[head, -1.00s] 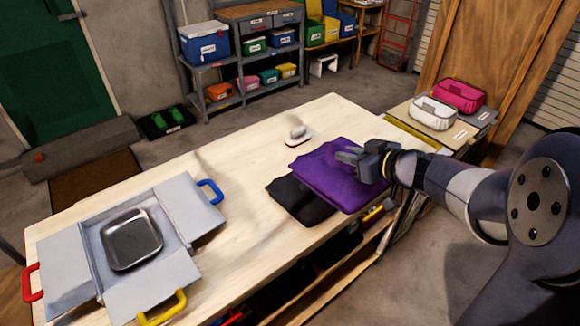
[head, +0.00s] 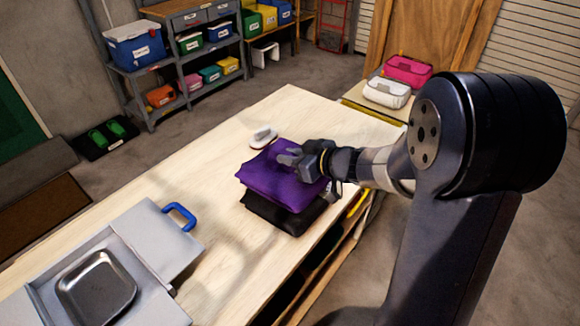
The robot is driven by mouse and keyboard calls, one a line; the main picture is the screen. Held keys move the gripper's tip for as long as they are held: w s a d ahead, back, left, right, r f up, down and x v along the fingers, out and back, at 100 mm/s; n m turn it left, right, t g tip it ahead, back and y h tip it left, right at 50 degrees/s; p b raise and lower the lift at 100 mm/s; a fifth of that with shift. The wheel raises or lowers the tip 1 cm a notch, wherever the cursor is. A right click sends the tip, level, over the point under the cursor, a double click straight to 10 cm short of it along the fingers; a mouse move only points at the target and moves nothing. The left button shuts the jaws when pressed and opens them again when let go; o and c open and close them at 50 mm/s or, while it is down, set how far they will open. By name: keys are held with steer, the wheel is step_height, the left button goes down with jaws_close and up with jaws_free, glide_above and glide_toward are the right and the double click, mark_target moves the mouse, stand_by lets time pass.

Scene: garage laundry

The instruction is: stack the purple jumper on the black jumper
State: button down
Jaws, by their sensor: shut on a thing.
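The folded purple jumper (head: 270,174) is in my gripper (head: 292,161), which is shut on its right part. The purple jumper is over the black jumper (head: 286,215), which lies folded on the wooden table near its right edge. The purple jumper covers most of the black one; the black one's front part shows below it. I cannot tell whether the two are touching all over or a small gap remains. The fingertips are partly hidden against the purple cloth.
A small white object (head: 263,137) lies on the table (head: 200,180) just behind the jumpers. A grey box with a metal tray (head: 97,287) and blue handle (head: 180,216) stands at the front left. White (head: 387,92) and pink (head: 408,70) cases sit beyond the table's far right end.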

steer(key=shift+f, duration=1.3)
steer(key=shift+f+b, duration=0.4)
steer(key=shift+f, duration=0.25)
steer(key=c, duration=1.3)
jaws_free()
steer(key=shift+r, duration=0.1)
steer(key=shift+r, duration=0.3)
steer(key=p+v, duration=0.1)
steer(key=v, duration=1.1)
steer(key=shift+r+p, duration=0.2)
steer(key=shift+p, duration=0.1)
